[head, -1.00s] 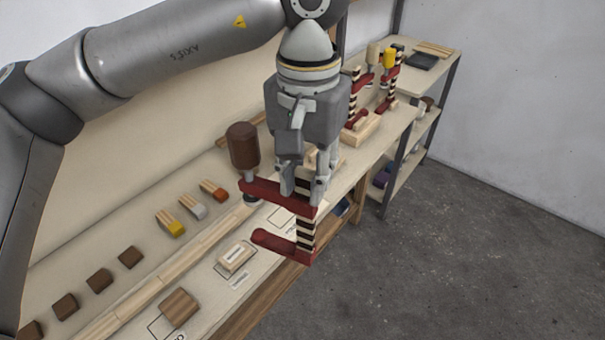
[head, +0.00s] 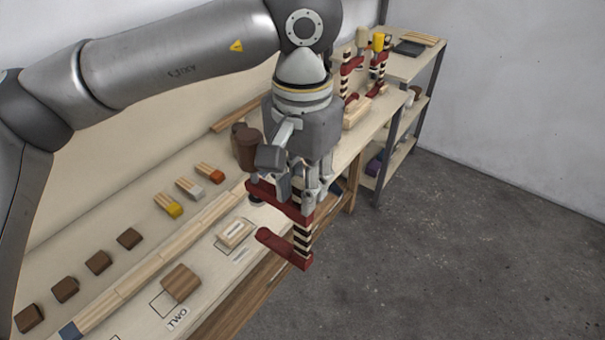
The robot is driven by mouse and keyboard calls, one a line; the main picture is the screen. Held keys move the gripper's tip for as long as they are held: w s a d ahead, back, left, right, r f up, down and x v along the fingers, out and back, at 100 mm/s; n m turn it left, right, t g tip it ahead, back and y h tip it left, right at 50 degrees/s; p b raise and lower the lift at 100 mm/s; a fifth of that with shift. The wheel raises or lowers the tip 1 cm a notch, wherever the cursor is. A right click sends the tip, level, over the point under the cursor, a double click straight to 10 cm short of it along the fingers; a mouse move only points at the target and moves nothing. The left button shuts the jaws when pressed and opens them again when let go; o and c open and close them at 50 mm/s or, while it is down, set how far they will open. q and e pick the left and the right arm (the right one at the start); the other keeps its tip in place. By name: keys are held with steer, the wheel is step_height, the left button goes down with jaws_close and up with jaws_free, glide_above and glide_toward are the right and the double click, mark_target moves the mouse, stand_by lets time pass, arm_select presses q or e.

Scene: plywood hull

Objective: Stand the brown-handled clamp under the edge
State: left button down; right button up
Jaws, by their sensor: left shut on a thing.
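The brown-handled clamp has a brown handle (head: 248,150), red jaws and a dark-and-light striped bar. My left gripper (head: 298,190) is shut on this clamp (head: 285,247) by its striped bar, with the fingers pointing down. The red jaws point to the left and the handle stands up at their left end. The clamp is in front of the workbench's front edge (head: 262,268) in the picture; I cannot tell the exact gap between them. My right gripper does not show.
On the bench are a long wooden strip (head: 160,255), several brown blocks (head: 98,262), and pieces with yellow (head: 168,204), grey and orange ends. Two other clamps (head: 379,62) stand at the far end near a shelf (head: 405,118). The grey floor (head: 460,250) at right is clear.

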mark_target(298, 239)
arm_select(q)
step_height(298, 239, down, 14)
steer(key=b, duration=1)
steer(key=shift+b, duration=0.4)
steer(key=shift+r, duration=0.1)
steer(key=shift+w+a, duration=0.2)
steer(key=shift+a, duration=0.1)
steer(key=shift+b, duration=0.35)
steer(key=shift+b, duration=0.3)
steer(key=shift+w+a, duration=0.1)
steer(key=shift+w+a+b, duration=0.2)
steer(key=shift+w+a, duration=0.35)
steer(key=shift+a, duration=0.25)
steer(key=shift+w+a+b, duration=0.15)
steer(key=shift+w+a, duration=0.4)
steer(key=shift+a, duration=0.2)
steer(key=shift+w+a, duration=0.1)
steer(key=shift+a, duration=0.05)
